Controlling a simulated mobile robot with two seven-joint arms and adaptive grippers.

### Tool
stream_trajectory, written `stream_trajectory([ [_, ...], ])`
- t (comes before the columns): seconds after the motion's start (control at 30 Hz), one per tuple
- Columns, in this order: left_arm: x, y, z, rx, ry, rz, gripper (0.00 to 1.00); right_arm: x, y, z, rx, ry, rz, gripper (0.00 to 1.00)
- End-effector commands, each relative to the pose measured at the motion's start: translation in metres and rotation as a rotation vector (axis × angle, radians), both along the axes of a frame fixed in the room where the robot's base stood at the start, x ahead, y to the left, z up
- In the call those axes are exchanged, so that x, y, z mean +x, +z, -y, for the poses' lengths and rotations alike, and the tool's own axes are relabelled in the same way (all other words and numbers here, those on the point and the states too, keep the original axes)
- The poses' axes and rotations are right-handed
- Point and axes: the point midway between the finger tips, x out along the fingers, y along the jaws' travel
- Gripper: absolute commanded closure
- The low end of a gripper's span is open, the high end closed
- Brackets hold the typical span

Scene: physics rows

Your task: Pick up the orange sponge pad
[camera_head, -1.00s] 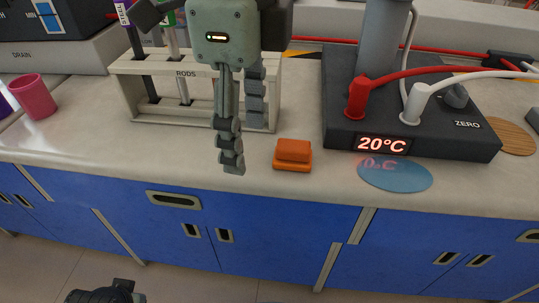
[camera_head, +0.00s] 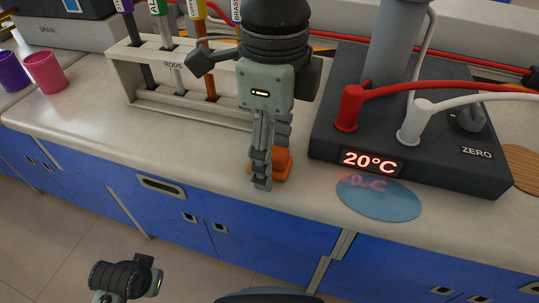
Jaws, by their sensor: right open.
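The orange sponge pad (camera_head: 283,166) lies on the pale counter (camera_head: 215,160) near its front edge, left of the dark device. My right gripper (camera_head: 268,168) points down at it from above. Its fingers are open, one in front of the pad and one further back, and they hide the pad's left part. I cannot tell whether a finger touches the pad. My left gripper (camera_head: 128,282) shows only in part at the bottom left, below the counter; its fingers cannot be made out.
A rod rack (camera_head: 130,75) with several rods stands behind on the left. The dark device (camera_head: 400,160) with a 20°C display, red and white cables, and a blue disc (camera_head: 378,200) are to the right. Pink (camera_head: 44,72) and purple (camera_head: 12,72) cups stand far left.

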Motion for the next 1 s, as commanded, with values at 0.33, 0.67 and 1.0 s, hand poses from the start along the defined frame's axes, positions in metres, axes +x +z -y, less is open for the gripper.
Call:
stream_trajectory([
  [0.33,-0.001,0.001,0.001,-0.001,-0.001,-0.001,1.0,0.0,0.0,0.0,0.0,0.0,0.0,0.69],
  [0.67,-0.004,0.001,0.0,0.002,-0.003,-0.006,1.0,0.0,0.001,0.0,0.0,0.0,0.0,0.87],
  [1.0,-0.004,0.004,0.0,0.004,-0.003,-0.007,1.0,0.0,0.026,-0.001,0.001,0.001,0.003,0.87],
])
